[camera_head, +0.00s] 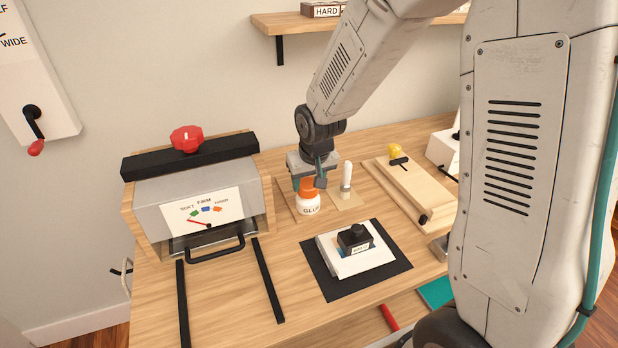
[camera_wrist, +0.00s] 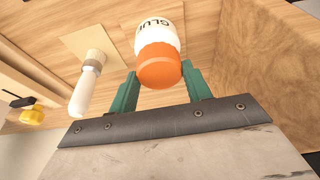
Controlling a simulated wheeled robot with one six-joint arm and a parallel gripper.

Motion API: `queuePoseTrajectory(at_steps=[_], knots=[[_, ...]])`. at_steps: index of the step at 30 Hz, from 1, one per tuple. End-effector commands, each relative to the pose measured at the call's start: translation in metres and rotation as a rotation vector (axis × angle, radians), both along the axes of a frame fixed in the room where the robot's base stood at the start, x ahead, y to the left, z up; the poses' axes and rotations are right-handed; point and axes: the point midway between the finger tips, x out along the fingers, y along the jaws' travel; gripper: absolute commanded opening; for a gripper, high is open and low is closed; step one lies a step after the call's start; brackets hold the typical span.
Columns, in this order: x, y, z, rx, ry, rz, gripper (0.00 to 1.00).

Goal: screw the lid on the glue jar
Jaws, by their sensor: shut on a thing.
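The glue jar (camera_head: 308,205) is white with a "GLUE" label and stands upright on the bench. In the wrist view, the jar (camera_wrist: 160,35) shows behind its orange lid (camera_wrist: 158,66). The orange lid (camera_head: 307,184) is on top of the jar's neck; I cannot tell how tight it is. My gripper (camera_head: 313,180) is above the jar with its fingers down around the lid. In the wrist view, my gripper's green fingers (camera_wrist: 158,88) are on either side of the lid, shut on it. The jar's neck is hidden.
A press with a red knob (camera_head: 186,138) is at left. A black mat (camera_head: 316,277) with a stamp block lies in front. A wooden fixture (camera_head: 425,200) is at right.

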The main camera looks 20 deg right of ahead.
Motion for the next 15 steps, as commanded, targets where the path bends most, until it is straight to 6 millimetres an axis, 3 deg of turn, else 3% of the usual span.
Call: queuePoseTrajectory(at_steps=[8, 9, 11, 12, 15], knots=[[-0.0001, 0.0001, -0.0069, 0.0, -0.001, 0.0, 0.27], [0.0001, 0.0001, -0.0073, 0.0, -0.001, 0.0, 0.51], [0.0, 0.0001, -0.0069, 0.0, -0.001, 0.0, 0.68], [0.0, 0.0001, -0.0069, 0.0, -0.001, 0.0, 0.74], [0.0, 0.0001, -0.007, 0.0, -0.001, 0.0, 0.74]])
